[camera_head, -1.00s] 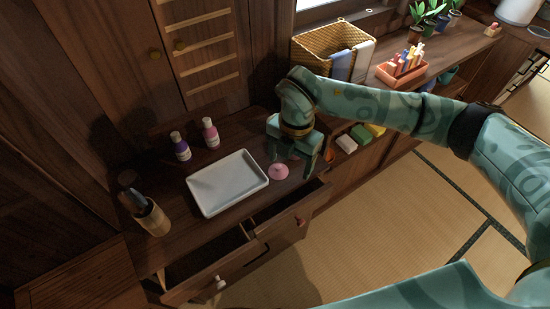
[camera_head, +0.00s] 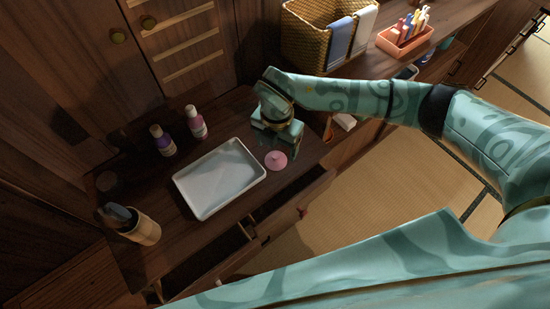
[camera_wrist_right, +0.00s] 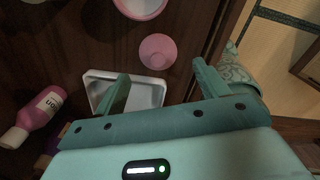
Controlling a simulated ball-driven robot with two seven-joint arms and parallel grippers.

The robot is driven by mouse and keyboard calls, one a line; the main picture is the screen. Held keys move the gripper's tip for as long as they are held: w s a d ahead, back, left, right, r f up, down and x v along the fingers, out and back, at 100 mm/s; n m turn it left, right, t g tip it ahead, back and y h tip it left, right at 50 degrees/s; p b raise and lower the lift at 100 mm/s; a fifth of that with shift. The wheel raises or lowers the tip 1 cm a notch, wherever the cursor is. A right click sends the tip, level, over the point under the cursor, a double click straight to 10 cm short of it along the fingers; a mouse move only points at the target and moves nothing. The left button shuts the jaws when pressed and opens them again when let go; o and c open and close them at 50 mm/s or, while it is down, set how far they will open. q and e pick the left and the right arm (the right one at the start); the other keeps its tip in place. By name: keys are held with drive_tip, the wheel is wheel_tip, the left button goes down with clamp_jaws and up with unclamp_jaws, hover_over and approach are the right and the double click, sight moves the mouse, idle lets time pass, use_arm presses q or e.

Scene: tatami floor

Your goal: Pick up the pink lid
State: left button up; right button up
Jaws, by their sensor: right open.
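The pink lid (camera_head: 276,160) is a small round disc with a knob. It lies on the dark wooden cabinet top, just right of the white tray (camera_head: 188,187). My right gripper (camera_head: 278,140) is open and empty beside the lid, on its far side in the head view. In the right wrist view the lid (camera_wrist_right: 157,51) shows ahead of the space between the two spread fingers (camera_wrist_right: 161,77). A round white thing with a pink rim (camera_wrist_right: 140,6) is cut off at that view's top edge; the arm seems to hide it in the head view. My left gripper is out of view.
A purple bottle (camera_head: 163,141) and a pink bottle (camera_head: 196,123) stand behind the tray. A wooden holder (camera_head: 143,229) stands at the left. Open drawers (camera_head: 232,243) jut out below the front edge. A basket (camera_head: 305,38) and an orange caddy (camera_head: 404,42) stand farther right.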

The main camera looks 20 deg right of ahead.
sight(275, 156)
drive_tip(key=shift+f, duration=0.25)
wheel_tip(275, 156, down, 5)
drive_tip(key=shift+w+a+b, duration=0.1)
drive_tip(key=shift+a+b, duration=0.05)
drive_tip(key=shift+b, duration=1.1)
drive_tip(key=shift+r, duration=0.15)
drive_tip(key=shift+c, duration=0.5)
drive_tip(key=c, duration=0.9)
